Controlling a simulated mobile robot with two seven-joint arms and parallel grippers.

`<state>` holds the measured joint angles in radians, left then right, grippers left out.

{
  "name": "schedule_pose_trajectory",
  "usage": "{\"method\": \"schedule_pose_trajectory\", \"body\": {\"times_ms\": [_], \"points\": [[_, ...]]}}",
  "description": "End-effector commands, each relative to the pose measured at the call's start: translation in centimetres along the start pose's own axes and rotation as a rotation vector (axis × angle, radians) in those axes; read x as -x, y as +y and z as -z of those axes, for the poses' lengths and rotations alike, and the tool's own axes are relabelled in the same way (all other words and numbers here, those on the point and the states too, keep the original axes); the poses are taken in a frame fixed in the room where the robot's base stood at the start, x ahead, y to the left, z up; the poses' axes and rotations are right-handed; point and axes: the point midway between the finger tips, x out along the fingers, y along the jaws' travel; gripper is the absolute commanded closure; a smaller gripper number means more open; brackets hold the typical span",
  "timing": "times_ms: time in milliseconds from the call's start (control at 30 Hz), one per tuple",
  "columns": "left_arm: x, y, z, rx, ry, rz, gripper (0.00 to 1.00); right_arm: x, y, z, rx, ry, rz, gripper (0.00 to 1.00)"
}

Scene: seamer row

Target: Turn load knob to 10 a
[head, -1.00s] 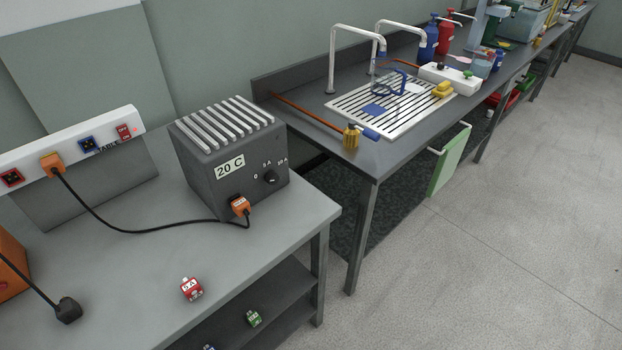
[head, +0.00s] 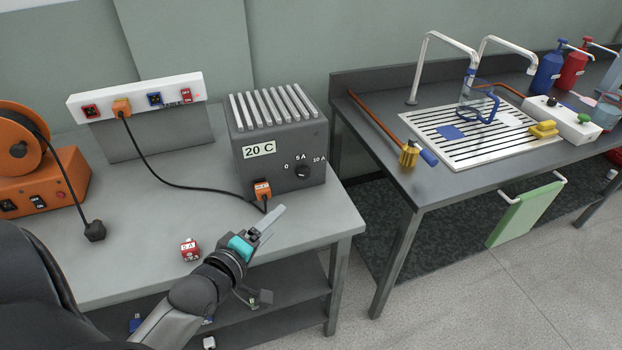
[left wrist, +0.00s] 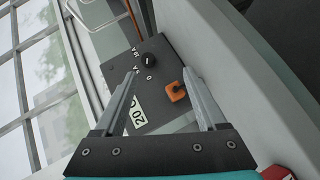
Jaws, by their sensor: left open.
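The load box (head: 277,150) is a dark grey box with a ribbed top and a "20 C" label, standing at the back right of the grey bench. Its black load knob (head: 303,172) is on the front face among the marks 0, 5 A and 10 A; the pointer's setting is too small to tell. The knob also shows in the left wrist view (left wrist: 148,60), beyond the fingers. My left gripper (head: 270,220) is in front of the box, below the knob and apart from it. It is open and empty in the left wrist view (left wrist: 166,88). My right gripper is not seen.
An orange plug (head: 262,189) sits in the box front beside the knob, its cable running to the white socket strip (head: 137,97). A red 5 A block (head: 190,250) lies near the bench's front edge. An orange cable reel (head: 40,160) stands left.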

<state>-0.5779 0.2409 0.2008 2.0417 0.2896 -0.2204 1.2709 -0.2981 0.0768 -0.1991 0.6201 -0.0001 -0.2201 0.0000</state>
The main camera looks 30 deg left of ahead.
Motion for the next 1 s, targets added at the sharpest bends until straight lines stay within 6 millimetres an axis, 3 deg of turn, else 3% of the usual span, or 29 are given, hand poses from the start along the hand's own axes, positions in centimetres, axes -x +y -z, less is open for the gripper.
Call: {"method": "schedule_pose_trajectory", "body": {"times_ms": [133,367,1000], "points": [[0.1,1.0,2.0,0.114,0.044,-0.079,0.27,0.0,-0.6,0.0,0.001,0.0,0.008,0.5],[-1.1,1.4,2.5,0.144,0.054,-0.104,0.27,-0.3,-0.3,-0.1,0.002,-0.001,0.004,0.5],[-10.9,2.3,3.0,0.139,0.053,-0.102,0.27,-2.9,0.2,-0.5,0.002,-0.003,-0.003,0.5]]}}
